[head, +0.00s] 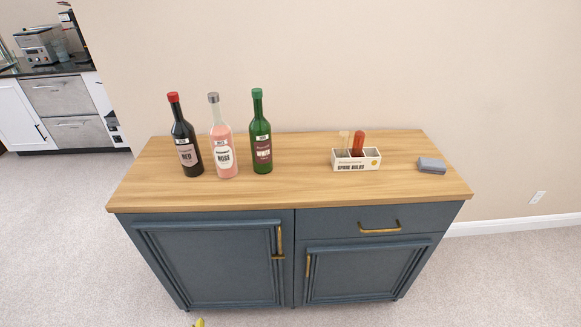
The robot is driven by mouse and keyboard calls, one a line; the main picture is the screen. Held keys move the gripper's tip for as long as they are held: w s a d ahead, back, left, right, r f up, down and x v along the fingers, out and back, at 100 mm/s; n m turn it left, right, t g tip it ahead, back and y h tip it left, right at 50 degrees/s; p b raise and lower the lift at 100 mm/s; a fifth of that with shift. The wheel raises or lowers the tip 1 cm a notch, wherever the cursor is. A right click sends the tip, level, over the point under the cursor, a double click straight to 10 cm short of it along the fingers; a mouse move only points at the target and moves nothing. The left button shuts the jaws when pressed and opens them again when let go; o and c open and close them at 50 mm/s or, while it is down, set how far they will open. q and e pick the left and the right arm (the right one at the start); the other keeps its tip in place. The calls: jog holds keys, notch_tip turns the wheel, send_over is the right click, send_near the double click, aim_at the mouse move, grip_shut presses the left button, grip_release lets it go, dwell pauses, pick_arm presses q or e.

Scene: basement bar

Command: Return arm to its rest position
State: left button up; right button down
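No arm or gripper of mine can be made out in the head view. A small yellow-green tip (199,322) shows at the bottom edge; I cannot tell what it belongs to. The wooden-topped blue cabinet (290,190) stands against the wall. On its left half stand a dark red-capped bottle (185,140), a pink rosé bottle (222,142) and a green bottle (260,135), all upright in a row. A white "spare bulbs" box (356,165) on the right holds a red item (358,140) and a pale item (344,138).
A grey block (431,165) lies near the top's right end. The cabinet's doors (212,262) and drawer (378,222) are shut. The front of the top is clear. A kitchen counter (50,68) with an appliance (38,45) is at the far left. The carpet (60,240) around is bare.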

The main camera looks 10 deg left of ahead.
pick_arm(q)
jog(key=s+d+f+n+g+h, duration=0.15)
jog(key=s+f, duration=0.25)
jog(key=f, duration=0.8)
jog(key=s+d+f+m+g+h, duration=0.15)
jog(key=s+f, duration=0.25)
jog(key=f, duration=0.8)
jog(key=s+f+n, duration=0.1)
jog(key=s+f, duration=0.5)
jog(key=s, duration=0.3)
jog(key=s+f+n+g, duration=0.1)
jog(key=s+f+n, duration=0.1)
jog(key=s+f, duration=0.4)
jog(key=s, duration=0.2)
jog(key=shift+s+a+f+g, duration=0.2)
jog(key=shift+s+f+g, duration=0.05)
jog(key=shift+s+g, duration=0.1)
